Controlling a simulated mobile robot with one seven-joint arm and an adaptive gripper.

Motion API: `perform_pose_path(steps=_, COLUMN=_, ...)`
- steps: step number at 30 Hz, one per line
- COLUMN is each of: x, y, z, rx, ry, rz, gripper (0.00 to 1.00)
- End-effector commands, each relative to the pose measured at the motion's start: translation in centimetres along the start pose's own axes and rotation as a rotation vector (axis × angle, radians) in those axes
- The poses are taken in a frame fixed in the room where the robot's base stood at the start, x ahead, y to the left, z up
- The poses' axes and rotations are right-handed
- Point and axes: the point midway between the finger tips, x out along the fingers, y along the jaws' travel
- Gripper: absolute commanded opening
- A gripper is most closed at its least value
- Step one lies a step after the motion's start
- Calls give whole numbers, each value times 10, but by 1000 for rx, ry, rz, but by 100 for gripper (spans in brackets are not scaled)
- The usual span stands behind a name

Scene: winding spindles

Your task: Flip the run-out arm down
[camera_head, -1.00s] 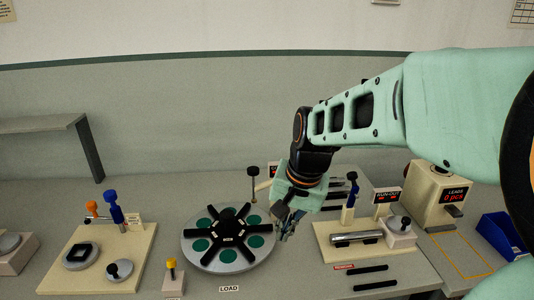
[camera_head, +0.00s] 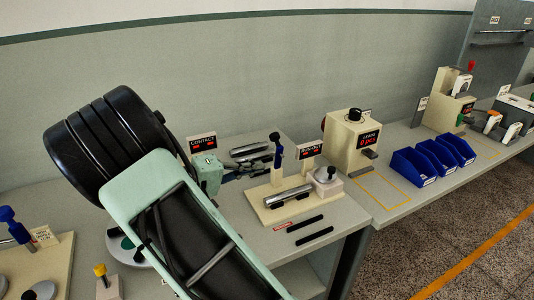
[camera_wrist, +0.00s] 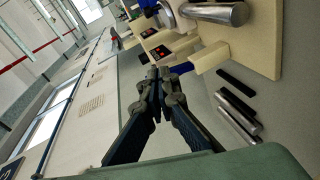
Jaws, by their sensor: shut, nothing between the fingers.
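The run-out station is a cream base (camera_head: 265,212) with a steel cylinder (camera_head: 288,197) lying on it and a RUN-OUT display (camera_head: 309,150) behind. Its run-out arm stands upright with a dark blue handle (camera_head: 277,146) on a cream post. My gripper (camera_head: 262,160) is just left of the handle at about its height; whether they touch is unclear. In the wrist view my gripper (camera_wrist: 156,76) is shut and empty, fingertips together. There the blue handle (camera_wrist: 181,69) shows just past the fingertips, partly hidden behind them.
A small block with a dark knob (camera_head: 326,178) stands right of the cylinder. Two black strips (camera_head: 310,230) lie in front. The LEADS box (camera_head: 352,142) and blue bins (camera_head: 414,168) stand further right.

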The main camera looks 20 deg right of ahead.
Motion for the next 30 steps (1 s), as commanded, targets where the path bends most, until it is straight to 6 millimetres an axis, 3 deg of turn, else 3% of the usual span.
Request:
perform_pose_path(steps=3, x=-7, y=-10, z=-27, rx=-22, ry=106, rz=114, gripper=0)
perform_pose_path(steps=9, x=-19, y=-18, z=-55, rx=-31, ry=222, rz=214, gripper=0)
perform_pose_path(steps=24, x=-23, y=-20, z=-63, rx=-32, ry=256, rz=238, gripper=0)
perform_pose_path(steps=30, x=-6, y=-16, z=-67, rx=-32, ry=253, rz=239, gripper=0)
